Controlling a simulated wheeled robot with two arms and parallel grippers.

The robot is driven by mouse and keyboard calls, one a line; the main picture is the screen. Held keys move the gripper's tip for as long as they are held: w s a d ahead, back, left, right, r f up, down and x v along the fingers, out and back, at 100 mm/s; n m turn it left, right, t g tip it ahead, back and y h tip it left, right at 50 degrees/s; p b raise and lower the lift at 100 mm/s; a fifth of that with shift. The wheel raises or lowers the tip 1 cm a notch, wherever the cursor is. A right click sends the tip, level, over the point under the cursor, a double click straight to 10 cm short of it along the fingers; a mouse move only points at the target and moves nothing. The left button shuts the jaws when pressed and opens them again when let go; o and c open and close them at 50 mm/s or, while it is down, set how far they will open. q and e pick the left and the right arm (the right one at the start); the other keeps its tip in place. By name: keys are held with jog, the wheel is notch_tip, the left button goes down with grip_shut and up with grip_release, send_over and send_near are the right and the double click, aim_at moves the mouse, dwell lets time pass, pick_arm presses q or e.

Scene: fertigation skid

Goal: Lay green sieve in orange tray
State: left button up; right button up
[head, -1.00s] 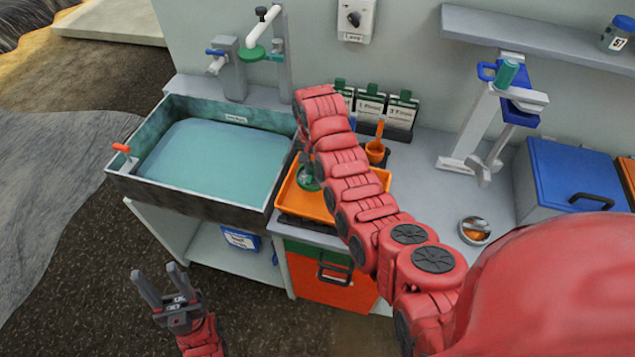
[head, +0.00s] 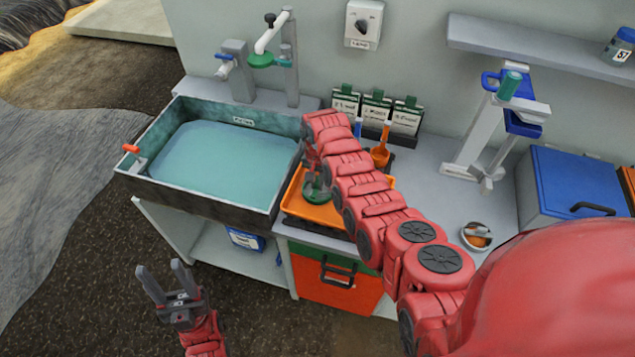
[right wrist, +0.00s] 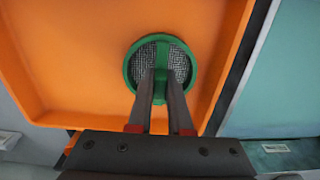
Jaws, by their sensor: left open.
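The green sieve (head: 316,191) is a round mesh disc with a green rim and a raised green grip across it. It is over the orange tray (head: 293,203), near the tray's left side; I cannot tell whether it touches the tray floor. In the right wrist view the sieve (right wrist: 133,75) shows inside the outline of the orange tray (right wrist: 75,50), close to its right wall. My right gripper (right wrist: 161,76) is shut on the sieve's grip. My right arm hides part of the tray in the head view. My left gripper (head: 165,283) is open and empty, low in front of the counter.
A water-filled sink (head: 220,160) stands left of the tray. An orange scoop (head: 381,152) and label cards (head: 376,108) are behind it. A grey stand (head: 470,140), a small bowl (head: 476,236) and a blue-lidded box (head: 575,178) are to the right.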

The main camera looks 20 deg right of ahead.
jog(key=o, duration=0.3)
jog(key=shift+o, duration=0.2)
jog(key=shift+r, duration=0.1)
